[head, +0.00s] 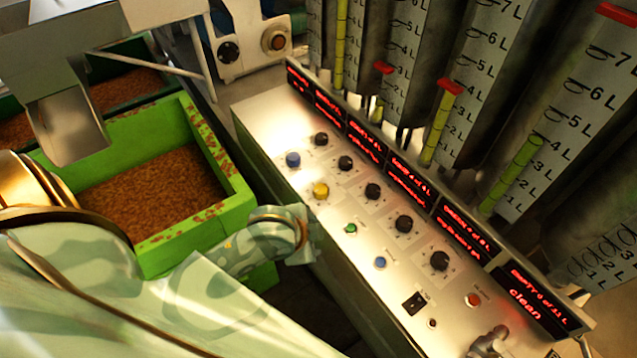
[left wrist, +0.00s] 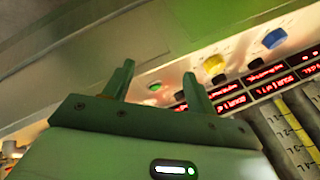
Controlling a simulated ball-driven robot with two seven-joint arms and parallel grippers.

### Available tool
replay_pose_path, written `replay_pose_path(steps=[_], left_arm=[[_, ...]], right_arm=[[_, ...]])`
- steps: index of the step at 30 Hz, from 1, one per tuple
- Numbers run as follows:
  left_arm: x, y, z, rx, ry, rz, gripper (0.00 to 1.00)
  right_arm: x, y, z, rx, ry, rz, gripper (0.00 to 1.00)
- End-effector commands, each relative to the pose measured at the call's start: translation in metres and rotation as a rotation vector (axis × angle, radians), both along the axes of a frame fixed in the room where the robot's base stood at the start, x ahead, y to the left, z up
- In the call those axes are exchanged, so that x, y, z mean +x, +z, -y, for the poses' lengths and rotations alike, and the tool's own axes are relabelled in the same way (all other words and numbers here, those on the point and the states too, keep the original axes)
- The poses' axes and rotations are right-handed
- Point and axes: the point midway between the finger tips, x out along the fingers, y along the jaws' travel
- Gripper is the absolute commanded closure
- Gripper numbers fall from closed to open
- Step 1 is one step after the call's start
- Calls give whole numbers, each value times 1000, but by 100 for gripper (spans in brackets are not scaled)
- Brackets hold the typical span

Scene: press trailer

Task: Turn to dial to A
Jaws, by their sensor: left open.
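A row of black dials (head: 372,190) runs along the sloping metal control panel (head: 268,112). The nearest large one is the dial (head: 439,260) at the lower right. Their marks are too small to read, so I cannot tell which has an A. My left arm comes in from the left and ends beside the panel's left edge. In the left wrist view my left gripper (left wrist: 158,70) is open and empty. Its fingers point toward the panel, with a green button (left wrist: 154,87) seen between them. Black dials show partly behind the right finger. My right gripper is not in view.
The panel also has a yellow button (head: 320,189), blue buttons (head: 293,158) and a red button (head: 472,299). Red-lit displays (head: 410,185) line its back edge, before tall gauges (head: 490,60). A green crate (head: 165,235) of brown grains stands left.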

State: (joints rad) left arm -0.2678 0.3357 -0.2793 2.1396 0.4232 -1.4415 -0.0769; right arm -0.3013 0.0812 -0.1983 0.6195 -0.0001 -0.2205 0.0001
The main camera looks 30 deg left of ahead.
Motion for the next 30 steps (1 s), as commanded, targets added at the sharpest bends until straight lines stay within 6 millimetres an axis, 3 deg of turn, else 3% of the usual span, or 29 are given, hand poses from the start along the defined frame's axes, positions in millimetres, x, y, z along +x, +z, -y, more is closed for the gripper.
replay_pose_path(steps=[4,8,11,15,18,21,25,30], left_arm=[[32,7,12,-39,-174,-41,43],[56,16,5,-61,-308,-116,43],[75,33,-20,-75,-379,-198,43],[97,77,-75,-126,-390,-307,43],[105,107,-105,-181,-363,-344,43],[108,126,-121,-221,-340,-357,43],[109,124,-122,-243,-333,-363,43],[114,91,-109,-245,-334,-365,43]], right_arm=[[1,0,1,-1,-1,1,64],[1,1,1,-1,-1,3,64],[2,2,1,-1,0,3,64],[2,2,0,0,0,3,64],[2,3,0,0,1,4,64],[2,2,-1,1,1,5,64],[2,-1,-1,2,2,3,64],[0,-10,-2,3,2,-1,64]])
